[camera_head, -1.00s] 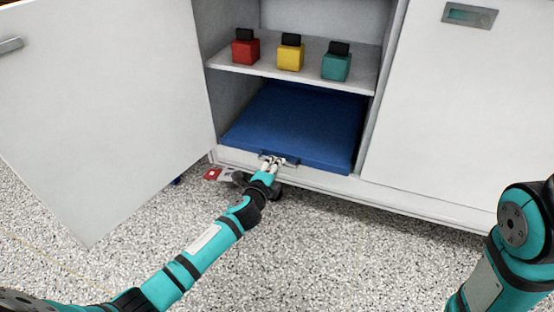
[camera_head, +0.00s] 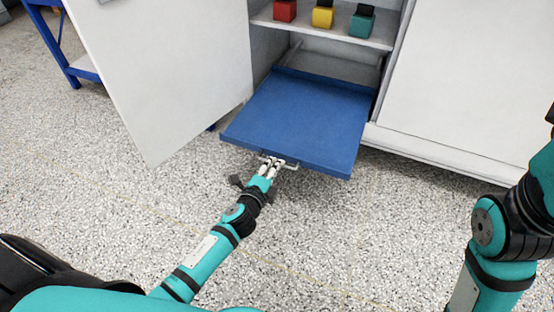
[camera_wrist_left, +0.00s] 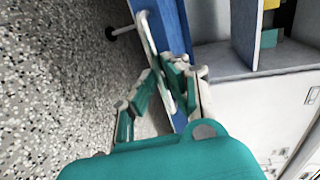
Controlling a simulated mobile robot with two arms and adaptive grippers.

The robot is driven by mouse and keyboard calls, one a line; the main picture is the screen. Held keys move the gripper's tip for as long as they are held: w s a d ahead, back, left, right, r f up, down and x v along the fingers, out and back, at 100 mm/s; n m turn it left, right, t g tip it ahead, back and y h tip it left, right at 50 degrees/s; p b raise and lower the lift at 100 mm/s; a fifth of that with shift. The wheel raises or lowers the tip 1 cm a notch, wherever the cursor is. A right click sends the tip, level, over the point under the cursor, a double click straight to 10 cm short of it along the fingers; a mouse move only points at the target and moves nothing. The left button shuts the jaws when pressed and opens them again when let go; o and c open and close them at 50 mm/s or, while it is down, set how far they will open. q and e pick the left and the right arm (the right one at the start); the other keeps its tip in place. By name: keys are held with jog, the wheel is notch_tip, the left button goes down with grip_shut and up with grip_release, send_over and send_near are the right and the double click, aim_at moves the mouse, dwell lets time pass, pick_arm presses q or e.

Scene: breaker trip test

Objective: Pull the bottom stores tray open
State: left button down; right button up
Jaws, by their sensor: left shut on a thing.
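The blue bottom stores tray (camera_head: 300,115) sticks out of the white cabinet over the floor, with its back part still inside. Its front edge carries a pale bar handle (camera_head: 290,166). My left gripper (camera_head: 271,165) is shut on this handle near the middle of the tray's front. In the left wrist view the tray (camera_wrist_left: 176,40) shows as a blue strip, with the gripper fingers (camera_wrist_left: 168,85) at the handle. My right arm shows at the right edge of the head view, but its gripper is out of frame.
The cabinet's left door (camera_head: 165,70) stands wide open. A shelf (camera_head: 325,32) above the tray holds a red block (camera_head: 285,11), a yellow block (camera_head: 323,17) and a teal block (camera_head: 361,25). A blue-framed bench (camera_head: 65,55) stands far left. The speckled floor (camera_head: 350,230) in front is clear.

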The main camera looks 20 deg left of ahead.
pick_arm(q)
jog(key=shift+s, duration=0.4)
jog(key=c, duration=1.7)
grip_release()
jog(key=shift+o, duration=0.2)
jog(key=s+r, duration=0.2)
jog(key=s, duration=0.9)
jog(key=shift+s+a, duration=0.2)
jog(key=shift+s, duration=0.2)
jog(key=shift+r, duration=0.1)
